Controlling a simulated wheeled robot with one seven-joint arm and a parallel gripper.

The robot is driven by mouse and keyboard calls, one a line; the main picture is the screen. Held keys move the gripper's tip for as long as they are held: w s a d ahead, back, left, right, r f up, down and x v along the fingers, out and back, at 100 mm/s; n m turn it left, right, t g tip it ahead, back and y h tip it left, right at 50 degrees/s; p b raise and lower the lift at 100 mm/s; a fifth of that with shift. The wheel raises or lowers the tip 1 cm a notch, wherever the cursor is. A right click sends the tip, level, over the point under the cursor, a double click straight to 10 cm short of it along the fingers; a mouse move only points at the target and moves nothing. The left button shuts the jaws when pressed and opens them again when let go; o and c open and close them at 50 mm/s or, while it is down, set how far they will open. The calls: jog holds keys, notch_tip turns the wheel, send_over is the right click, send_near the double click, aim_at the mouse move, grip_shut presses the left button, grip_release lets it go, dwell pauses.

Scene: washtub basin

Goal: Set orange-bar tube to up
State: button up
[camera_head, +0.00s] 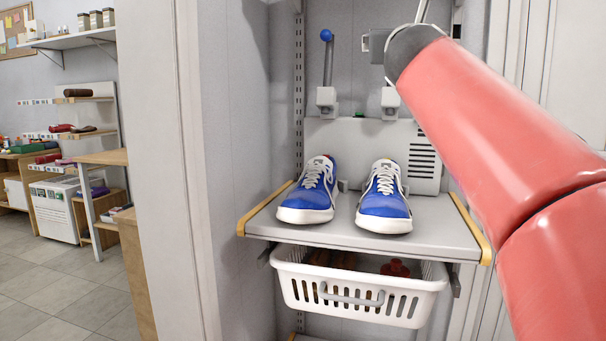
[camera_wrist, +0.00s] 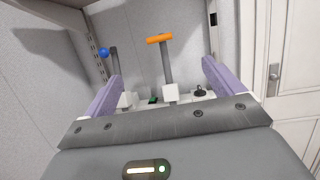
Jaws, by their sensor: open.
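In the wrist view, the orange-bar tube (camera_wrist: 165,65) is a grey tube rising from a white bracket, with an orange crossbar (camera_wrist: 159,39) on its top end. It looks roughly upright there; any lean toward or away from me is hard to tell. My gripper (camera_wrist: 161,70) is open and empty. Its two purple fingers stand left and right of the tube in the picture, apart from it. Whether the tube is between them in depth is unclear. In the head view my red arm covers the area above the right white bracket (camera_head: 390,99), and the orange bar does not show.
A blue-ball tube (camera_head: 327,62) stands upright to the left, also in the wrist view (camera_wrist: 104,52). Blue shoes (camera_head: 309,192) (camera_head: 384,200) sit on the grey shelf (camera_head: 350,232). A white basket (camera_head: 350,299) hangs below. Walls close in the alcove's sides.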

jog(key=s+d+f+m+g, duration=0.1)
jog(key=s+f+m+g, duration=0.35)
jog(key=f+m, duration=0.65)
jog(key=s+f+m+g, duration=0.4)
jog(key=s+f+m, duration=0.25)
jog(key=f, duration=0.85)
jog(key=s+a+f+m+g+y, duration=0.1)
jog(key=s+f+m+g, duration=0.1)
jog(key=s+f+m, duration=0.3)
jog(key=s+f+m+g+y, duration=0.2)
jog(key=s+f+m, duration=0.3)
jog(key=f, duration=0.8)
jog(key=s+a+f+m+g+y, duration=0.1)
jog(key=s+f+m+g, duration=0.2)
jog(key=s+f+m, duration=0.3)
notch_tip(320, 180, down, 4)
jog(key=shift+s+a+r, duration=0.2)
jog(key=shift+s+a, duration=0.15)
jog(key=shift+s, duration=0.65)
